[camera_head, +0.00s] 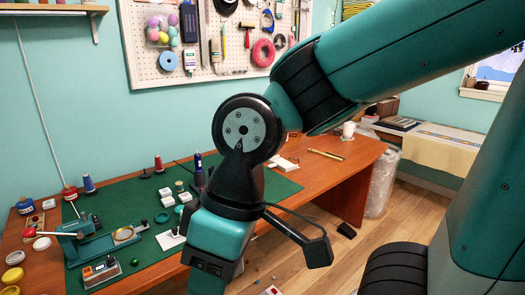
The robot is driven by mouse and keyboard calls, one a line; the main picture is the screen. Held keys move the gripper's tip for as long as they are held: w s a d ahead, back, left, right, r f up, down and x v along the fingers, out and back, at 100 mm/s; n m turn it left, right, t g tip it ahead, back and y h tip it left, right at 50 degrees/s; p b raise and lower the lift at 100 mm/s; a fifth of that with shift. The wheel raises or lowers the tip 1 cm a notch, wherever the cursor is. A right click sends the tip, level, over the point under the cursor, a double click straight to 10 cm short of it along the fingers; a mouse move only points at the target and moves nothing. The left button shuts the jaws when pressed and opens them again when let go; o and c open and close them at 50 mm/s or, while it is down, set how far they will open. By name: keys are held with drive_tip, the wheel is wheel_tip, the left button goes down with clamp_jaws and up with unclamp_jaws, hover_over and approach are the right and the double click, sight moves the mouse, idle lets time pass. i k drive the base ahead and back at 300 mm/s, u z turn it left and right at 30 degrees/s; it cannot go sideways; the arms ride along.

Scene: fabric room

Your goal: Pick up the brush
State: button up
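I cannot pick out the brush with certainty. A slim gold-brown stick-like thing (325,154) lies on the wooden desk (345,172), right of the green mat; it is too small to tell what it is. My gripper (212,265) points down in front of the desk's near edge, at the bottom middle of the picture. Its fingertips are not clearly visible, so I cannot tell if it is open or holds anything. My arm hides part of the desk and mat.
A green mat (130,192) bears spools, small white blocks and a teal device (95,240). Small pots stand at the desk's left. A pegboard (150,75) with hung tools is on the wall behind. A clear bag (378,185) stands right of the desk. Wooden floor shows at right.

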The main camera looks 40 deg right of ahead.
sight(329, 155)
drive_tip(key=z, duration=1.85)
drive_tip(key=i, duration=0.45)
drive_tip(key=z, duration=0.5)
drive_tip(key=i, duration=1.9)
drive_tip(key=u, duration=1.1)
drive_tip(key=i, duration=0.55)
drive_tip(key=u, duration=0.4)
